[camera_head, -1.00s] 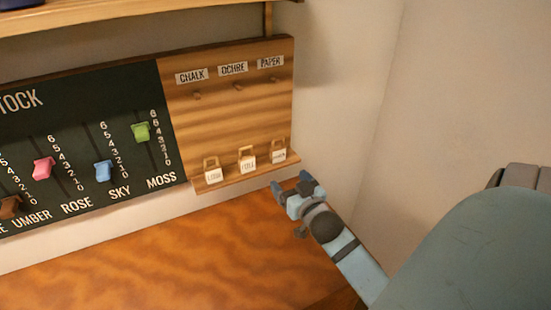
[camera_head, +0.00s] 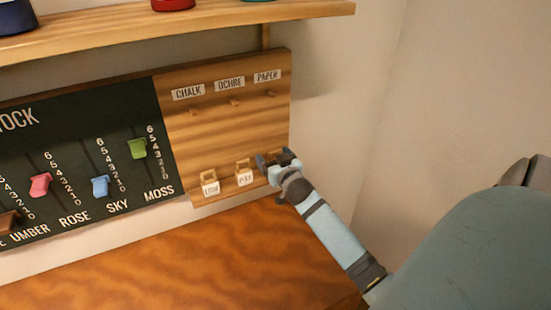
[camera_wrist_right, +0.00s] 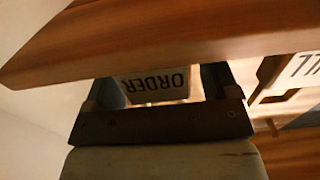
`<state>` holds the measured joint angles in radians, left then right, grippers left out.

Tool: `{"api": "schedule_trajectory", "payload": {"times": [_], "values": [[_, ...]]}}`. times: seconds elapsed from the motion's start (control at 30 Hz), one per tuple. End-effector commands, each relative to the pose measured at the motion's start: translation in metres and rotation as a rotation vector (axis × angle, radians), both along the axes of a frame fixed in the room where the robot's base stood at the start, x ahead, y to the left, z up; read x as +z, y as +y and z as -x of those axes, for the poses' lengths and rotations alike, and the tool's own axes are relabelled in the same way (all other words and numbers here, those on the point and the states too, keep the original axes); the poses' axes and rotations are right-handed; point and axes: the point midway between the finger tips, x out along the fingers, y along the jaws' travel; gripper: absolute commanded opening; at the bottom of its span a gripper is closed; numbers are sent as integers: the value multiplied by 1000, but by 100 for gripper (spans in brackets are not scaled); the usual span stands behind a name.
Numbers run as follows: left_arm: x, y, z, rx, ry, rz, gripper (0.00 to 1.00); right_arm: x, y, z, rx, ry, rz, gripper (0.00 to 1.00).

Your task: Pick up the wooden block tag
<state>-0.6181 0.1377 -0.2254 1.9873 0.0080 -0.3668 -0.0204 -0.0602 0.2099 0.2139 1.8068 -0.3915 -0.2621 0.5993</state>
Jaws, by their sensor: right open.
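Three wooden block tags with white labels and handle loops stand on the small ledge of the wooden board. The left tag (camera_head: 210,184) and the middle tag (camera_head: 244,174) are clear in the head view. The right tag is mostly hidden there behind my right gripper (camera_head: 277,158). In the right wrist view this tag (camera_wrist_right: 155,84) reads ORDER, upside down, and sits between the two fingers of the open right gripper. I cannot tell whether the fingers touch it. My left gripper is not in view.
The wooden board (camera_head: 225,135) carries small pegs under the labels CHALK, OCHRE and PAPER. A dark slider board (camera_head: 118,125) adjoins it on the left. A shelf (camera_head: 200,25) with containers runs above. The wooden tabletop (camera_head: 200,265) below is clear.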

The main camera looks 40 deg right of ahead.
Motion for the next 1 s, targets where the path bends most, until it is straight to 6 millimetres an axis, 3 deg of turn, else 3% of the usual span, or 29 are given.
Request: {"api": "schedule_trajectory", "payload": {"times": [0.27,0.5,0.83,1.0], "values": [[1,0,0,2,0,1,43,-1,-1,-4,0,0,1,81],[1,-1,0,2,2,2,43,-1,-1,-4,0,0,1,28],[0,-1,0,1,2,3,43,0,-1,-3,1,0,1,28],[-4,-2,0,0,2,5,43,10,0,0,1,-2,3,28]]}}
